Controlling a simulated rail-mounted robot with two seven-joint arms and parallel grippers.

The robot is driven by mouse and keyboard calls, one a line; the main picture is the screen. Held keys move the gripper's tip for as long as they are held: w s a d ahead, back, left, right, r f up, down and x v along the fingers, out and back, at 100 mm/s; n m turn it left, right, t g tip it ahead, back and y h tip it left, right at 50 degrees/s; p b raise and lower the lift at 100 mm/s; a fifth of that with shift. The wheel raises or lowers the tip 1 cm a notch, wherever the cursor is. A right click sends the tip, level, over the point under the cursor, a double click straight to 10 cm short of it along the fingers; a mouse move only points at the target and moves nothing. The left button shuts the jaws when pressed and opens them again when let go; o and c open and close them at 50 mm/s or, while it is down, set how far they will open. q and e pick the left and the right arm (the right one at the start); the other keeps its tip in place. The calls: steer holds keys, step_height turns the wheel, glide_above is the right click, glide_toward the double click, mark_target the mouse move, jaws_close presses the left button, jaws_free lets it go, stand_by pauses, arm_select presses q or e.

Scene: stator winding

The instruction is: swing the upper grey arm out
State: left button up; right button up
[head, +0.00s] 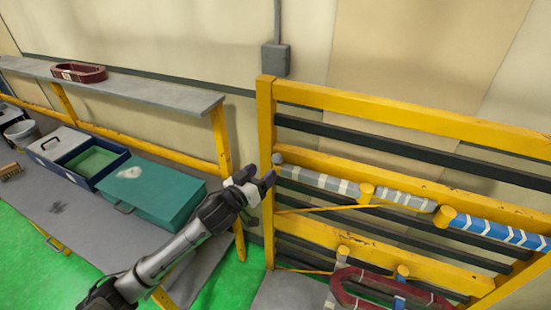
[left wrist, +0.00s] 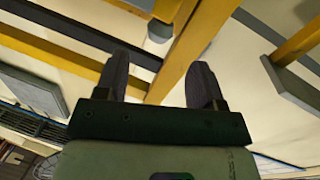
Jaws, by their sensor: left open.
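The upper grey arm (head: 318,180), grey with white bands, lies along the yellow frame (head: 266,125), its rounded grey end at the frame's left post. My left gripper (head: 256,180) is open and empty, just left of that post and close to the arm's rounded end. In the left wrist view the two dark fingers of my left gripper (left wrist: 160,78) are apart with nothing between them. A dark rounded thing (left wrist: 160,30) shows beyond them beside a yellow beam; I cannot tell whether it is the arm's end. My right gripper is not in view.
A blue banded arm (head: 505,236) continues to the right on the frame. A dark red ring-shaped coil (head: 375,290) hangs below. A bench at left holds a teal case (head: 150,190) and a blue box (head: 90,160). A shelf (head: 150,92) carries another red coil (head: 79,72).

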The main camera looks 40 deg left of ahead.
mark_target(274, 162)
arm_select(q)
steer(key=w, duration=0.5)
steer(key=w+p, duration=0.1)
steer(key=w, duration=0.1)
steer(key=shift+w+a, duration=0.2)
steer(key=shift+a, duration=0.05)
steer(key=shift+c, duration=0.3)
jaws_close()
